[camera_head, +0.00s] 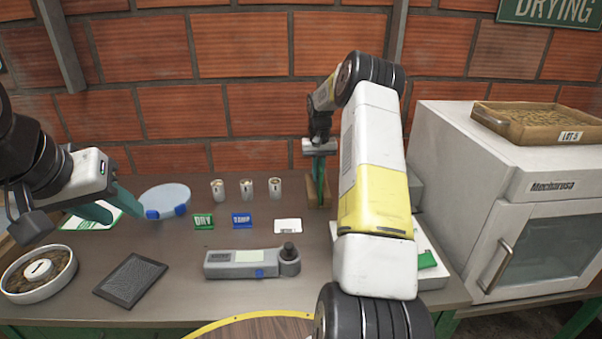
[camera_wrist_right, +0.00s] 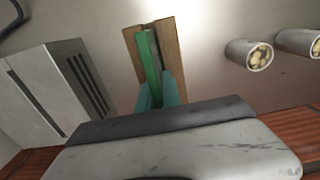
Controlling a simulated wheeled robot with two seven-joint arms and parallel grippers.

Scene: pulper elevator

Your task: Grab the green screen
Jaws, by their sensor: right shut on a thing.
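The green screen (camera_wrist_right: 148,62) is a thin green strip standing edge-on in a brown wooden holder (camera_wrist_right: 170,42) in the right wrist view. My right gripper (camera_wrist_right: 158,95) is shut on its near end, with teal fingertips on either side. In the head view my right gripper (camera_head: 319,185) reaches down at the wooden holder (camera_head: 320,200) near the back wall, and the green screen is hard to tell from the fingers there. My left gripper (camera_head: 115,203) is open at the left, beside a pale round dish (camera_head: 168,198) with blue tabs.
Several small cups (camera_head: 246,190) stand behind the green DRY sign (camera_head: 203,221) and blue TEMP sign (camera_head: 242,221). A grey meter (camera_head: 240,264), dark mesh tray (camera_head: 131,280) and round dish (camera_head: 38,275) lie in front. A white oven (camera_head: 500,190) stands right.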

